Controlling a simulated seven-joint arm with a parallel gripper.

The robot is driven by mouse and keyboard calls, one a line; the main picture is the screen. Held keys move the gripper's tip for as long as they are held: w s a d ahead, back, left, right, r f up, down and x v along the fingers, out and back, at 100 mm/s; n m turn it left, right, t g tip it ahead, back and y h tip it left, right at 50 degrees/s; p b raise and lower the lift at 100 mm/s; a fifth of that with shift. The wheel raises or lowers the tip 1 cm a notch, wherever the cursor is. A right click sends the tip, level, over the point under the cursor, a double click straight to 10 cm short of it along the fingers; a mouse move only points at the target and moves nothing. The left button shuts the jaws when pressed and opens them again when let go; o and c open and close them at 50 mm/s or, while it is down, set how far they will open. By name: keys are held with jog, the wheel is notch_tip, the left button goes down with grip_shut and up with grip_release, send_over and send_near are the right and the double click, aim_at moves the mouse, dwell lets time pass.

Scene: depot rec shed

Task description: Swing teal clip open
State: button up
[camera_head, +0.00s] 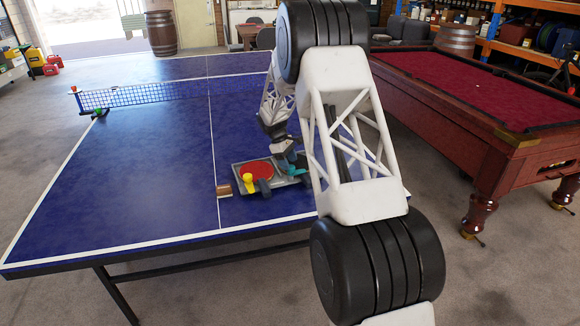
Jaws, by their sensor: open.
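A small teal piece (293,171), which looks like the teal clip, is on the grey tray (238,186) near the front of the blue table. My arm hides part of it, and I cannot tell how far its parts stand apart. My gripper (288,160) points down just above the teal piece. Its jaws are open, but too small here to show whether they touch the piece.
The tray also holds a round red paddle (256,171) with a yellow piece (248,181) beside it. A brown block (224,190) lies left of the tray. The net (170,91) crosses the table behind. A red pool table (470,85) stands at right.

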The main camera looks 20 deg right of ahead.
jog(key=shift+x, duration=1.15)
jog(key=c, duration=0.9)
